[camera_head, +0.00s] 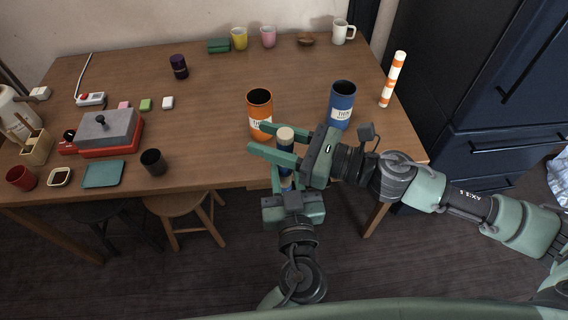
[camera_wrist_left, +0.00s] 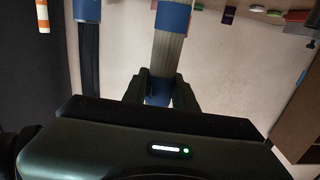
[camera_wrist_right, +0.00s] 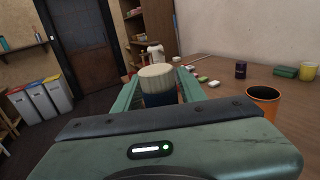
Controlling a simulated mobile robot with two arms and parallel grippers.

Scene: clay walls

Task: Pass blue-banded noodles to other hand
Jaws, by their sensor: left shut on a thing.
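The blue-banded noodles (camera_head: 286,136) are an upright pale bundle with blue bands, just off the table's front edge. My left gripper (camera_wrist_left: 159,88) is shut on their lower blue band; in the left wrist view their pale shaft (camera_wrist_left: 168,55) rises from between the fingers. My right gripper (camera_head: 268,140) comes in from the right near the top of the bundle. Its fingers stand apart on either side of it. In the right wrist view the pale top (camera_wrist_right: 157,72) stands between the open fingers.
An orange canister (camera_head: 259,114) and a blue canister (camera_head: 341,104) stand on the table just behind the grippers. An orange-and-white striped bundle (camera_head: 393,80) is at the right table edge. A dark cup (camera_head: 153,162) and red-based press (camera_head: 107,132) are left. Stools stand below.

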